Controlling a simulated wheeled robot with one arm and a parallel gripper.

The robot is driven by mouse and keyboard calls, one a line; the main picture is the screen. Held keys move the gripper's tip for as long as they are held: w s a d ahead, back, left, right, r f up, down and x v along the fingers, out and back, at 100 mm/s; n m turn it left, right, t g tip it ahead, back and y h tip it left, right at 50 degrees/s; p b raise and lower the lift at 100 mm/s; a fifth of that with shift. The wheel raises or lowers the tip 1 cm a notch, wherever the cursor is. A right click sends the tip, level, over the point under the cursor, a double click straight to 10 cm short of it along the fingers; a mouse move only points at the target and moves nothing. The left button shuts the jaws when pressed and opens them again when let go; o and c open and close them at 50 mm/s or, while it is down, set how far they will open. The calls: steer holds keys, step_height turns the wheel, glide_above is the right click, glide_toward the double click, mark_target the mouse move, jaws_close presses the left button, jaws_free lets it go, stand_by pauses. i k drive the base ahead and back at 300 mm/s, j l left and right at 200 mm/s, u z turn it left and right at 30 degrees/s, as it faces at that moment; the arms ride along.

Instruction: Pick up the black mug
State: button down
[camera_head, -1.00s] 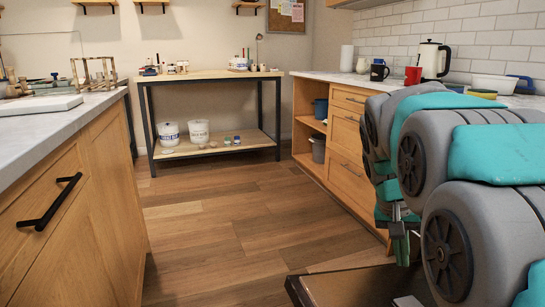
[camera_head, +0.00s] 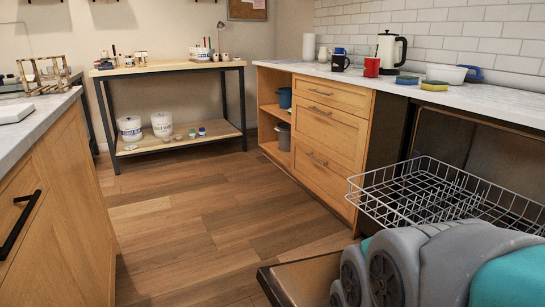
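The black mug (camera_head: 340,62) stands upright on the right-hand counter, left of a red mug (camera_head: 372,67). It has a light mark on its side. My arm shows at the lower right, low in the picture and well apart from the mug. My gripper is not visible in this view now.
The white counter (camera_head: 430,98) also holds a white kettle (camera_head: 390,52), a white bowl (camera_head: 446,74) and sponges (camera_head: 434,85). Below it, an open dishwasher has a wire rack (camera_head: 440,190) sticking out and its door (camera_head: 300,280) lowered. The wooden floor (camera_head: 180,225) in the middle is clear.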

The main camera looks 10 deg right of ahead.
mark_target(337, 64)
steer(key=z, duration=0.9)
steer(key=i+j, duration=0.2)
steer(key=j, duration=0.2)
steer(key=i+j, duration=0.25)
steer(key=j, duration=0.15)
steer(key=i+j+z, duration=0.1)
steer(key=j, duration=0.25)
steer(key=i+j, duration=0.5)
steer(key=j, duration=0.3)
